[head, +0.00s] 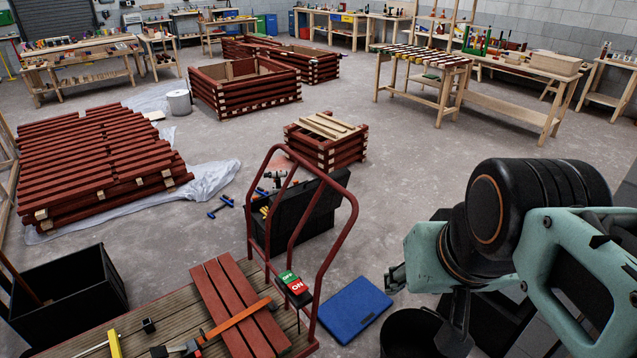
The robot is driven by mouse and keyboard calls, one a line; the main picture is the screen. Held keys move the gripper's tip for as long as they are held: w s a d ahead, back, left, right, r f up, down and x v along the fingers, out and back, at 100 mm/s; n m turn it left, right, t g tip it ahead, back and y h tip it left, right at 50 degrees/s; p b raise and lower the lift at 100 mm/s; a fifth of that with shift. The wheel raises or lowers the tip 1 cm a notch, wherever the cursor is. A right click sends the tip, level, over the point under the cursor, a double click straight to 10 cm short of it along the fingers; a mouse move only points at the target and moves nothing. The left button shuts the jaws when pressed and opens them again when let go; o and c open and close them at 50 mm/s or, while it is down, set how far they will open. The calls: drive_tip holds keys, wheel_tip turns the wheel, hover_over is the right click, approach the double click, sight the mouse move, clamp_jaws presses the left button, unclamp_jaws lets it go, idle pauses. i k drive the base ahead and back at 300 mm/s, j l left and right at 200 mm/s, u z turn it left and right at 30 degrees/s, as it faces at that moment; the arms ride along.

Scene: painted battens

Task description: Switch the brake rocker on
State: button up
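The brake rocker (292,286) is a small switch at the red tube handle of a cart, low in the middle of the head view. A dark side shows beside the red half, which seems to stand out, but I cannot tell for sure which half is pressed. My arm, teal and black, reaches in from the right. My gripper (396,278) seems to be the small end left of the arm, to the right of the rocker and apart from it. Its fingers are too unclear to read.
The red tube handle (349,185) arches above the cart's slatted deck (180,308), which carries red boards (236,300) and an orange clamp (240,318). A blue case (354,309) and a black bin (68,297) stand on the floor.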

sight(289, 280)
drive_tip(key=j+u, duration=0.25)
drive_tip(key=u, duration=0.2)
drive_tip(key=j+z, duration=0.1)
drive_tip(key=j, duration=0.15)
drive_tip(key=i+j+z, duration=0.1)
drive_tip(key=j, duration=0.2)
drive_tip(key=l+u, duration=0.5)
drive_tip(key=l, duration=0.6)
drive_tip(key=u, duration=1.8)
drive_tip(key=i+l+z, duration=0.1)
drive_tip(key=z, duration=0.3)
drive_tip(key=i+l+z, duration=0.1)
drive_tip(key=z, duration=0.35)
